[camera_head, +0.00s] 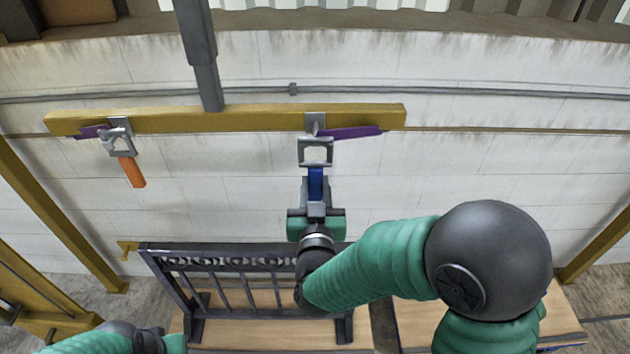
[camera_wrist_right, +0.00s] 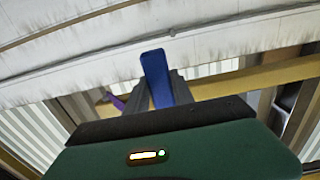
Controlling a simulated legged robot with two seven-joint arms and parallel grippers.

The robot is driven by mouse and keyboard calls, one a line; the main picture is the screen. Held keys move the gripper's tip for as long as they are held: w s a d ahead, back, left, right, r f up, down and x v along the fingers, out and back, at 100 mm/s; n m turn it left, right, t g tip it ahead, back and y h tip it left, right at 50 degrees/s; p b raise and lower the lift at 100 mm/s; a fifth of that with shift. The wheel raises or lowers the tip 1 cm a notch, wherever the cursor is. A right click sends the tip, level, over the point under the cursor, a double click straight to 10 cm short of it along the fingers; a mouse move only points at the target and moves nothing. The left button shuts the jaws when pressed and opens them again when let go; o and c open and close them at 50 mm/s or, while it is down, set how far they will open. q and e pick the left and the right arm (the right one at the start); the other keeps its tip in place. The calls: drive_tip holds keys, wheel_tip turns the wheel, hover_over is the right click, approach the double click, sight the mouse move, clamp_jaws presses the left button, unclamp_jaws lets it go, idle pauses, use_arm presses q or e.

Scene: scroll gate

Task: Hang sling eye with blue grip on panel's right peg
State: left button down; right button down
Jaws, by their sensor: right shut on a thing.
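The sling eye with the blue grip (camera_head: 316,185) has a square grey metal ring (camera_head: 316,150) at its top. My right gripper (camera_head: 316,208) is shut on the blue grip, upright below the yellow beam. The grip also shows between the fingers in the right wrist view (camera_wrist_right: 158,78). The ring is at the beam's right hook, by a purple latch (camera_head: 352,132); I cannot tell if they are linked. The dark scrollwork panel (camera_head: 225,262) stands below, with a yellow peg (camera_head: 127,249) at its left end. Its right end is behind my right arm. My left gripper (camera_head: 150,341) shows only partly at the bottom.
The yellow beam (camera_head: 245,119) hangs from a grey post (camera_head: 207,80). An eye with an orange grip (camera_head: 132,171) hangs at its left hook. A pale block wall (camera_head: 500,180) stands behind, and wooden boards (camera_head: 255,334) lie below the panel.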

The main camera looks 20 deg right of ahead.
drive_tip(key=shift+s+a, duration=0.1)
drive_tip(key=shift+s, duration=0.2)
drive_tip(key=shift+v, duration=0.95)
drive_tip(key=shift+s+a+f+b, duration=0.1)
drive_tip(key=shift+s+f+b, duration=0.05)
drive_tip(key=shift+s+b, duration=0.25)
drive_tip(key=b+v, duration=0.1)
drive_tip(key=b, duration=0.4)
drive_tip(key=shift+s+a, duration=0.1)
drive_tip(key=shift+s, duration=0.5)
drive_tip(key=shift+a+r, duration=0.1)
drive_tip(key=shift+r, duration=0.1)
